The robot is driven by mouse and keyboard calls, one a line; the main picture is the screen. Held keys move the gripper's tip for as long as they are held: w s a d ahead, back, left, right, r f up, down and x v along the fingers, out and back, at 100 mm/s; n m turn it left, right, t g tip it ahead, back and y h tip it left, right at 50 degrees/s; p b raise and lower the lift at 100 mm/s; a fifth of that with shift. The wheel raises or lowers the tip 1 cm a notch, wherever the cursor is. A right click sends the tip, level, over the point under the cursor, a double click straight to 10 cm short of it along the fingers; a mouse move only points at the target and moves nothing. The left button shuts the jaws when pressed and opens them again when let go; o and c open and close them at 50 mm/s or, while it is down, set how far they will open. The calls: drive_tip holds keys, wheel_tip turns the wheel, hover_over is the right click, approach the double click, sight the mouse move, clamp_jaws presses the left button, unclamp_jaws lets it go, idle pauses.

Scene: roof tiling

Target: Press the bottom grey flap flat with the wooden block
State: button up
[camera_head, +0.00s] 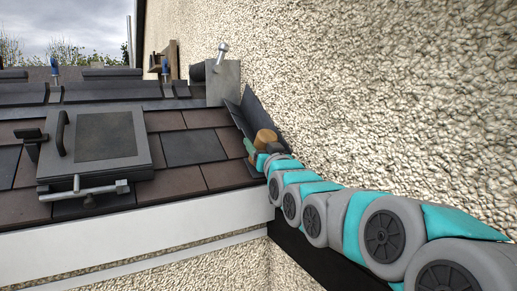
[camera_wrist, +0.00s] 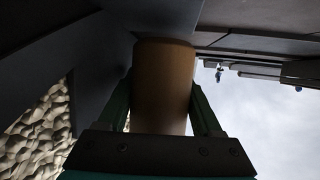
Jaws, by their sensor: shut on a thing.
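The wooden block (camera_head: 265,137) is a tan, rounded piece at the right edge of the roof, beside the wall. My gripper (camera_head: 257,148) is shut on it, and its green fingers sit on both sides of the block (camera_wrist: 163,85) in the wrist view. A dark grey flap (camera_head: 259,113) stands tilted up just behind the block, along the foot of the wall. A dark grey surface (camera_wrist: 88,52) lies beside the block in the wrist view. I cannot tell whether the block touches the flap. My gripper and the block hide the flap's lower end.
Brown and grey tiles (camera_head: 194,147) cover the roof to the left. A hammer (camera_head: 221,55) stands by a grey upstand (camera_head: 222,82) farther up. A dark hatch-like case (camera_head: 100,140) with a metal bar lies on the tiles. The rough wall (camera_head: 350,90) closes off the right side.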

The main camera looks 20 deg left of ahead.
sight(267, 130)
drive_tip(key=shift+s+d+r+p, duration=0.2)
drive_tip(key=shift+s+d+r, duration=0.25)
drive_tip(key=shift+r, duration=0.45)
drive_tip(key=shift+s+d+r+p, duration=0.25)
drive_tip(key=shift+d+r, duration=0.2)
drive_tip(key=shift+r, duration=0.5)
drive_tip(key=shift+s+d+r+p, duration=0.15)
drive_tip(key=shift+s+d+r, duration=0.3)
drive_tip(key=shift+r, duration=0.45)
